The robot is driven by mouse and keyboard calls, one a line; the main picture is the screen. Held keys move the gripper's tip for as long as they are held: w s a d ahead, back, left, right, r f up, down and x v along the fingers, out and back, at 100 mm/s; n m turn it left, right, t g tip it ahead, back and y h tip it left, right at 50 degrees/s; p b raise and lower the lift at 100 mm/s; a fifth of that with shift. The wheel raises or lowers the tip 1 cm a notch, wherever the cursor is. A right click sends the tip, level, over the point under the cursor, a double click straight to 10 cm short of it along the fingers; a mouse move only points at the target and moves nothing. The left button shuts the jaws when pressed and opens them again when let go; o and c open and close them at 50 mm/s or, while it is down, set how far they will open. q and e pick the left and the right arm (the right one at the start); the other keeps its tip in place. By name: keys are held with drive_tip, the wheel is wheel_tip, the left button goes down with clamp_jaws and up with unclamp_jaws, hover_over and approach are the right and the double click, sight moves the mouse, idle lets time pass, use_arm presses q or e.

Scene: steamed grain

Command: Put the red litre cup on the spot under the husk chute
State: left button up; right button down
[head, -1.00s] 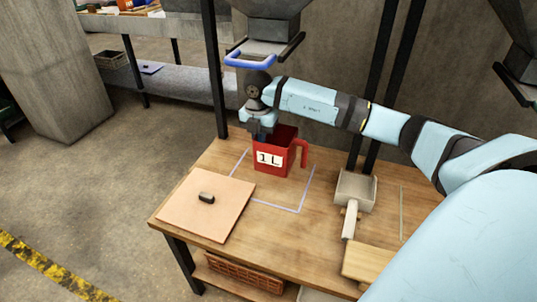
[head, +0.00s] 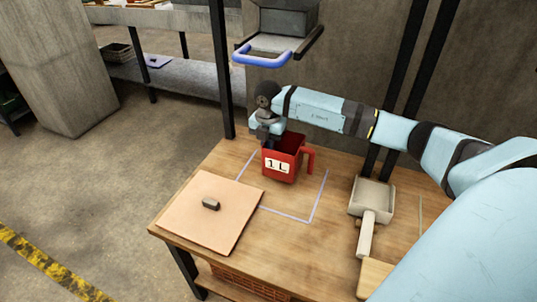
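The red litre cup (head: 284,165), with a white "1 L" label and a handle on its right, is upright within the back part of a pale violet square outline (head: 284,214) on the wooden table. Whether its base touches the table is hard to tell. My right gripper (head: 270,141) points down at the cup's back left rim and looks shut on it; its fingertips are partly hidden. The chute (head: 281,24) with a blue handle (head: 262,57) hangs above and behind the cup. My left gripper is not in view.
A pale scoop (head: 371,198) lies to the right. Dark posts (head: 222,70) rise behind the table. The front part of the outline is clear.

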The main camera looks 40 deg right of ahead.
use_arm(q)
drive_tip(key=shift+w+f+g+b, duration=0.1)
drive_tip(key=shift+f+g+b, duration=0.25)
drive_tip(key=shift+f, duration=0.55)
use_arm(e)
drive_tip(key=shift+f, duration=1.75)
drive_tip(key=shift+f, duration=0.2)
drive_tip(key=c, duration=1.4)
unclamp_jaws()
drive_tip(key=shift+o, duration=0.2)
drive_tip(key=shift+r, duration=0.15)
wheel_tip(320, 180, up, 6)
drive_tip(key=shift+f+p, duration=0.1)
drive_tip(key=shift+p, duration=1)
wheel_tip(320, 180, up, 6)
drive_tip(key=shift+f+p, duration=0.25)
drive_tip(key=shift+p, duration=0.55)
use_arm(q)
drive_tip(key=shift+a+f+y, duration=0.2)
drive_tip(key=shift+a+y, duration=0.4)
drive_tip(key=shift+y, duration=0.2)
use_arm(e)
drive_tip(key=shift+r, duration=0.4)
